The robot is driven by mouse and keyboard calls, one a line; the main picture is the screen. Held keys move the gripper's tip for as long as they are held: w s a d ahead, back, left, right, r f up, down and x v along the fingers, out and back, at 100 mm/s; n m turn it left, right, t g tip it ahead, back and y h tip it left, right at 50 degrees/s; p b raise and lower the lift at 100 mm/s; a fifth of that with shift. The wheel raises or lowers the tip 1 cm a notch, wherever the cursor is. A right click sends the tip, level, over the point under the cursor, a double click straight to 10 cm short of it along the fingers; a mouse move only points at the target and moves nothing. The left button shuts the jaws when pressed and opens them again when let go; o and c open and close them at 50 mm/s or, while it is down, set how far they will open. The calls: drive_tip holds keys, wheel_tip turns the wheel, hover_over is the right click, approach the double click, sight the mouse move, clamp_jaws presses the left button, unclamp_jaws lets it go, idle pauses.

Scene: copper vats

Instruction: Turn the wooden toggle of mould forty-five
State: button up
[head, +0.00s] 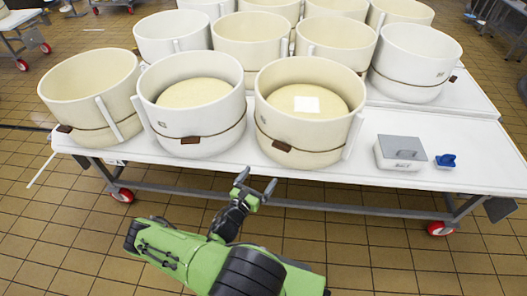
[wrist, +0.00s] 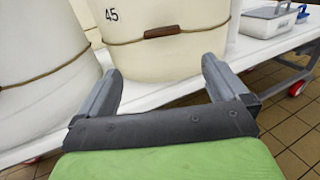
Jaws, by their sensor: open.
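Mould forty-five (head: 330,140) is a cream round tub at the front of the white table, with a pale round mass and a white square inside. Its number "45" shows in the wrist view (wrist: 111,14). A cord runs around it, with a brown wooden toggle (head: 281,145) on the front. The toggle lies roughly level, slightly tilted, in the wrist view (wrist: 162,31). My gripper (head: 256,181) is open and empty in front of the table edge, short of the mould. In the wrist view the toggle appears beyond and between the fingers (wrist: 161,68), apart from them.
A neighbouring mould (head: 192,135) with its own toggle stands close on the left. More tubs stand behind. A grey-lidded box (head: 400,153) and a small blue object (head: 446,161) lie on the table (head: 345,170) to the right. The tiled floor in front is clear.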

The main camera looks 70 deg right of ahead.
sight(280, 149)
drive_tip(key=s+d+b, duration=0.1)
drive_tip(key=d, duration=0.4)
drive_tip(key=s+d+b, duration=0.1)
drive_tip(key=d, duration=0.4)
drive_tip(key=d+b, duration=0.1)
drive_tip(key=d, duration=0.4)
drive_tip(key=shift+s+d, duration=0.1)
drive_tip(key=shift+s, duration=0.3)
drive_tip(key=shift+c, duration=0.2)
drive_tip(key=c, duration=0.9)
